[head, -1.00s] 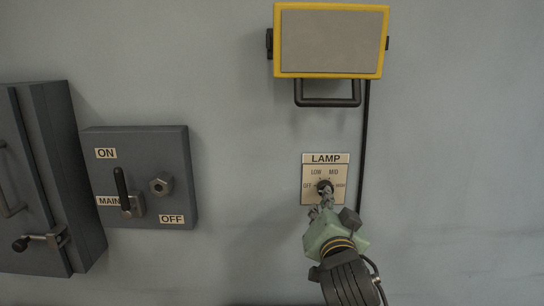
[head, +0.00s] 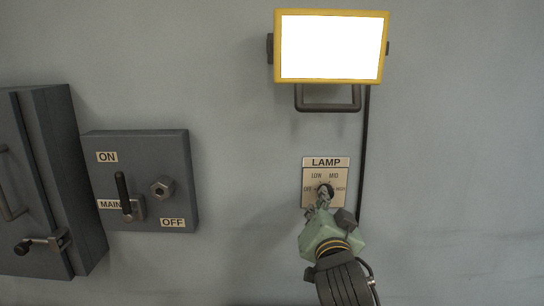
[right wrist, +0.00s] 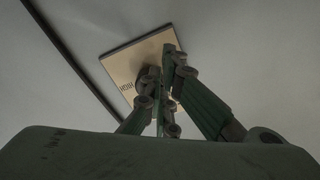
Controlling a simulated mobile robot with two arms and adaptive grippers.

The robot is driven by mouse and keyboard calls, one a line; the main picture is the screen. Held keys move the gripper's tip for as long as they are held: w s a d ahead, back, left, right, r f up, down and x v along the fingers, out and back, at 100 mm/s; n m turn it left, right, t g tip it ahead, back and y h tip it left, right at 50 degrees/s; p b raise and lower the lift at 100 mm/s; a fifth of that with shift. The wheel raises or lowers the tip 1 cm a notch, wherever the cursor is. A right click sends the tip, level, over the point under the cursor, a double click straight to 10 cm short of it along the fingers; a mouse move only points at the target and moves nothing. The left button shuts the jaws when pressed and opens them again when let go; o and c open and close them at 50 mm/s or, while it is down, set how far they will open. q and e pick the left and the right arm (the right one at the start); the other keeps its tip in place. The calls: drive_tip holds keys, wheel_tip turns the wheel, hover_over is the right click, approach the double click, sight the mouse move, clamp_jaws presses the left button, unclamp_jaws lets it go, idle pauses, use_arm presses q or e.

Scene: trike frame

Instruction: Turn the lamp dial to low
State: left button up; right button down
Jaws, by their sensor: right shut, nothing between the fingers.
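The lamp panel (head: 311,200) is a beige plate on the wall, labelled LAMP, with OFF, LOW, MID and a right-hand mark that reads HIGH in the right wrist view (right wrist: 119,71). Its dark round dial (head: 325,189) is at the plate's middle, and its pointer is too small to read. The lamp (head: 331,47) above, in a yellow frame, is lit bright white. My right gripper (head: 322,196) is shut and empty, its fingertips at the dial's lower edge. I cannot tell whether they touch it. My left gripper is not in view.
A black cable (head: 365,145) runs down the wall just right of the panel. A grey switch box (head: 150,150) with a MAIN lever (head: 122,190) is at left, beside a larger grey cabinet (head: 80,190). The wall at right is clear.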

drive_tip(key=shift+a+f, duration=0.35)
drive_tip(key=shift+f, duration=0.05)
drive_tip(key=s+p, duration=0.1)
drive_tip(key=s, duration=0.4)
drive_tip(key=shift+s+a, duration=0.15)
drive_tip(key=shift+s, duration=0.1)
drive_tip(key=shift+w+f, duration=0.1)
